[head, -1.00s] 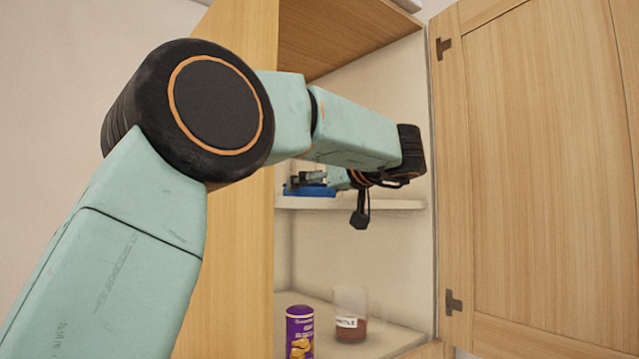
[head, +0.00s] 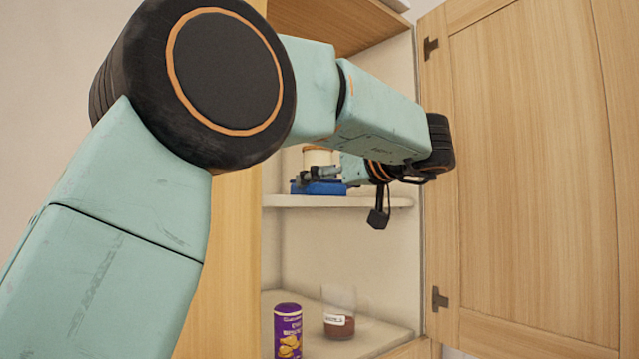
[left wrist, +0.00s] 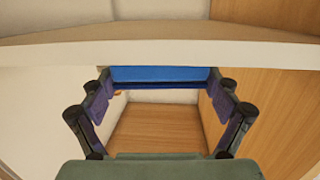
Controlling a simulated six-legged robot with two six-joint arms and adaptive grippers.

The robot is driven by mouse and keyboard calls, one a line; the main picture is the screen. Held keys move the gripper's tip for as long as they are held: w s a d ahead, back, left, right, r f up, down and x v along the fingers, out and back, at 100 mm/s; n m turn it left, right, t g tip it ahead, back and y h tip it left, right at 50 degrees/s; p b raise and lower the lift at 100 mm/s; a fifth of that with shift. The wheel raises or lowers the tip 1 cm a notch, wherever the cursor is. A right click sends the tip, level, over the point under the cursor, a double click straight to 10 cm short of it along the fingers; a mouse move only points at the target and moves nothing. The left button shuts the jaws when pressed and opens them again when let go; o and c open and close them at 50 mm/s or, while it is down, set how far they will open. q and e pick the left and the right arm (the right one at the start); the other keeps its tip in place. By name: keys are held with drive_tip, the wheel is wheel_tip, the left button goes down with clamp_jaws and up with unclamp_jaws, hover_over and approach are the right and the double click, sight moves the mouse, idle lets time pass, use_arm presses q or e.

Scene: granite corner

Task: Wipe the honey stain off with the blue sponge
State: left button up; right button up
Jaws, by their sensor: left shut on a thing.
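The blue sponge (head: 320,188) is at the upper shelf of the open cabinet in the head view. My left gripper (head: 313,177) is shut on it. In the left wrist view the sponge (left wrist: 160,75) shows as a blue block between the two fingers of my left gripper (left wrist: 160,88). I cannot tell whether the sponge still touches the shelf. The honey stain is in neither view. My right gripper is not in view.
The upper shelf (head: 285,201) has a pale container (head: 317,156) behind the gripper. A purple can (head: 288,331) and a glass jar with brown contents (head: 338,315) stand on the cabinet's lower level. The open wooden door (head: 530,180) stands close right of my wrist.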

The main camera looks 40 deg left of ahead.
use_arm(q)
drive_tip(key=shift+d, duration=0.4)
drive_tip(key=shift+s+d+f, duration=0.1)
drive_tip(key=shift+d+f, duration=0.1)
drive_tip(key=shift+d, duration=0.55)
drive_tip(key=shift+v, duration=0.85)
drive_tip(key=shift+f, duration=0.15)
wheel_tip(320, 180, up, 3)
drive_tip(key=shift+r, duration=0.15)
drive_tip(key=shift+w+a, duration=0.25)
